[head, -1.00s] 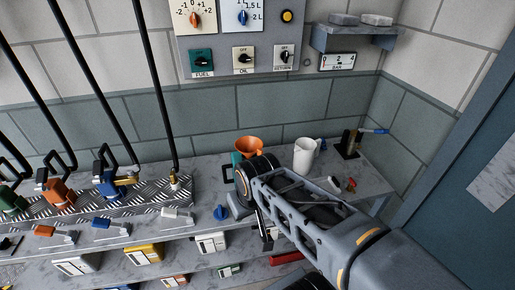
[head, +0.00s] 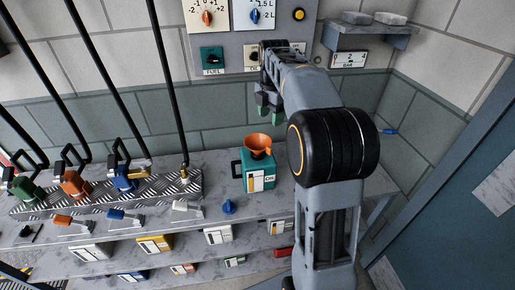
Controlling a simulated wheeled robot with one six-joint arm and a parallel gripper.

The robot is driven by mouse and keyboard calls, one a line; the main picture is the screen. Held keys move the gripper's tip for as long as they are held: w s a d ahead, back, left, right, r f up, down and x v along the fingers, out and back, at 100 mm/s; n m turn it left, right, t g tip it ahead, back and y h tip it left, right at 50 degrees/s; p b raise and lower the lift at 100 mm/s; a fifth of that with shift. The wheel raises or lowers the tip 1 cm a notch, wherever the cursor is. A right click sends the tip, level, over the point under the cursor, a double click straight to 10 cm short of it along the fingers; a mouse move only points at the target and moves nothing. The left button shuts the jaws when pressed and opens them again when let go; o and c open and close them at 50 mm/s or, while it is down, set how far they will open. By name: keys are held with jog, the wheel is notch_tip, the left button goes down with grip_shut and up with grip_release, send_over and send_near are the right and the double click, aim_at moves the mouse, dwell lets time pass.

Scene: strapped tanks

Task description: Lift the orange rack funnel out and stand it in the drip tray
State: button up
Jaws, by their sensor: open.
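An orange funnel (head: 257,146) stands upright in the top of a teal container (head: 259,176) marked OIL, on the grey worktop. My gripper (head: 269,112) is high above and slightly right of the funnel, in front of the wall. It points down, is open and empty, and is clear of the funnel. I cannot identify a drip tray for certain. A patterned metal plate (head: 160,188) lies under the hanging nozzles on the left. My arm hides the right part of the worktop.
Green, orange and blue nozzles (head: 125,180) hang on black hoses at the left. A blue knob (head: 228,207) sits on the worktop's front. A control panel (head: 232,65) is on the wall behind my gripper. Boxes (head: 154,244) fill the lower shelf.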

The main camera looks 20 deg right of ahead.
send_over(269, 147)
jog(key=shift+n, duration=0.4)
jog(key=f, duration=0.8)
jog(key=shift+s, duration=0.3)
jog(key=shift+w+f, duration=0.2)
jog(key=shift+f, duration=2.6)
jog(key=shift+c, duration=0.4)
grip_shut()
